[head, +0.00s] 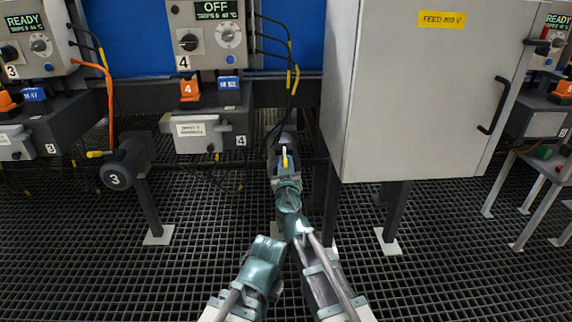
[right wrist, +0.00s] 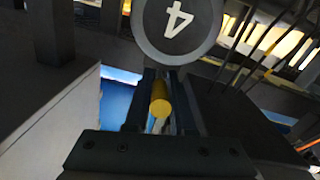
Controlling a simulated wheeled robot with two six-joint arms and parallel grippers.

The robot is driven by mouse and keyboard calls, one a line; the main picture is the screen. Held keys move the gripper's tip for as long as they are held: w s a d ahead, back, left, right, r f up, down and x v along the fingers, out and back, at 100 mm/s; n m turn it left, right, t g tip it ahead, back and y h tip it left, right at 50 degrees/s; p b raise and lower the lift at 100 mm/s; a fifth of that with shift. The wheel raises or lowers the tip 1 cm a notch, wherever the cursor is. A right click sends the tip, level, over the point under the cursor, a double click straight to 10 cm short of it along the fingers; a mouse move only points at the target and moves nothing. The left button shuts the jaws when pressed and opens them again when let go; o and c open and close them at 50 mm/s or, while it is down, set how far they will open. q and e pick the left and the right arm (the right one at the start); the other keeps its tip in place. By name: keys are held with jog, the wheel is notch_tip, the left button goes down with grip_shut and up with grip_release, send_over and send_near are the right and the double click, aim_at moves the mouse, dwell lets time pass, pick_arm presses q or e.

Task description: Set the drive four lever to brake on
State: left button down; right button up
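Drive four's round dark motor end, marked 4 (right wrist: 180,22), fills the top of the right wrist view. Its yellow lever (right wrist: 160,95) sits just below, between the two dark fingers of my right gripper (right wrist: 164,100). The fingers lie close along both sides of the lever and appear shut on it. In the head view, the right gripper (head: 284,158) points away from me, with a bit of yellow showing between its fingers. It hides most of the drive four motor there, and the brake marking cannot be read.
Drive four's control box (head: 206,38) reads OFF. A large grey cabinet (head: 420,100) labelled FEED stands close right of my right arm. Drive three's motor (head: 126,162), with its own yellow-tipped lever, is at the left. Cables hang behind my gripper. The grid floor is open in front.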

aim_at(286, 159)
grip_shut()
dwell(0.9)
jog(key=shift+r+p, duration=0.25)
jog(key=shift+p, duration=0.25)
jog(key=r+g+p, duration=0.2)
jog(key=g+p, duration=0.1)
jog(key=p, duration=0.5)
jog(key=r+g+p, duration=0.2)
jog(key=g+p, duration=0.1)
jog(key=p, duration=0.5)
jog(key=shift+w+r+g, duration=0.2)
jog(key=shift+r+g, duration=0.15)
jog(key=shift+g, duration=0.05)
jog(key=shift+g+p, duration=0.5)
jog(key=shift+p, duration=0.5)
